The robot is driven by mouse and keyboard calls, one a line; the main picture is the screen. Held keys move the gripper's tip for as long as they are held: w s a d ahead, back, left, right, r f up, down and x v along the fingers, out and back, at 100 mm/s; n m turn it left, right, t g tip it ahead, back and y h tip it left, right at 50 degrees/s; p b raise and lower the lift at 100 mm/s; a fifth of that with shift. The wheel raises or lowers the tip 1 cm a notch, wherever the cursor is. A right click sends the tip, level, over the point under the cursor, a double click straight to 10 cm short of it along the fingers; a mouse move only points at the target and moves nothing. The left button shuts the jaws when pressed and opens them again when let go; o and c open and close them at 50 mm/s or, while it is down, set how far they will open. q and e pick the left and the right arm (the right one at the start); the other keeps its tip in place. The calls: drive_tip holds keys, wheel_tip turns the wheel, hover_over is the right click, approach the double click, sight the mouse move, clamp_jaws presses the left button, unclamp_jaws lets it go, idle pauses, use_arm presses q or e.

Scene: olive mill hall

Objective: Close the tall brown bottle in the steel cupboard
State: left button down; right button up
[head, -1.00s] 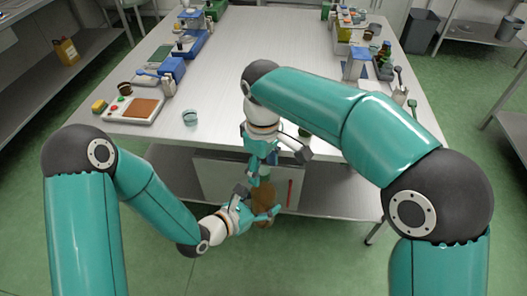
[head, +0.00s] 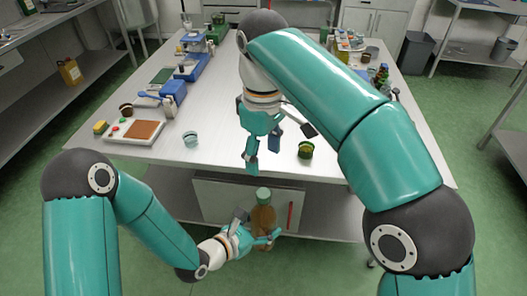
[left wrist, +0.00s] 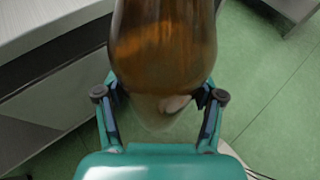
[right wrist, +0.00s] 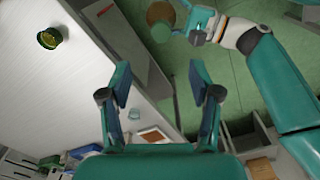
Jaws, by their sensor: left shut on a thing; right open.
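The tall brown bottle (head: 263,218) is upright in front of the work table, with a green cap (head: 263,193) on its top. Whether the cap is fully tight I cannot tell. My left gripper (head: 257,231) is shut around the bottle's lower part; the left wrist view shows the brown body (left wrist: 163,40) between its fingers. My right gripper (head: 264,148) is open and empty, above and apart from the cap. The bottle's top also shows in the right wrist view (right wrist: 160,14). The steel cupboard front (head: 225,200) is behind the bottle, under the tabletop, with a red strip (head: 291,215).
A small green-yellow jar (head: 305,151) stands near the table's (head: 235,110) front edge, right of my right gripper. The table's middle is clear.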

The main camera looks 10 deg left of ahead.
use_arm(q)
drive_tip(key=shift+r, duration=0.1)
use_arm(e)
drive_tip(key=w+d+f+m+t+y, duration=0.1)
drive_tip(key=w+d+f, duration=0.25)
drive_tip(key=f, duration=0.55)
drive_tip(key=w+d+f+m+t, duration=0.15)
drive_tip(key=d+f, duration=0.25)
drive_tip(key=f, duration=0.5)
drive_tip(key=w+d+f+m+y, duration=0.1)
drive_tip(key=w+d+f, duration=0.25)
drive_tip(key=f, duration=0.55)
drive_tip(key=s+d+f+m, duration=0.2)
drive_tip(key=s+f, duration=0.3)
drive_tip(key=s, duration=0.4)
drive_tip(key=s+d+f+m+g+y, duration=0.1)
drive_tip(key=s+f+m, duration=0.4)
drive_tip(key=s, duration=0.3)
drive_tip(key=s+d+f+m+g+y, duration=0.1)
drive_tip(key=s+d+f+m, duration=0.1)
drive_tip(key=s+f+m, duration=0.2)
drive_tip(key=s+f, duration=0.3)
drive_tip(key=s, duration=0.2)
drive_tip(key=shift+s+d, duration=0.3)
drive_tip(key=shift+d, duration=0.05)
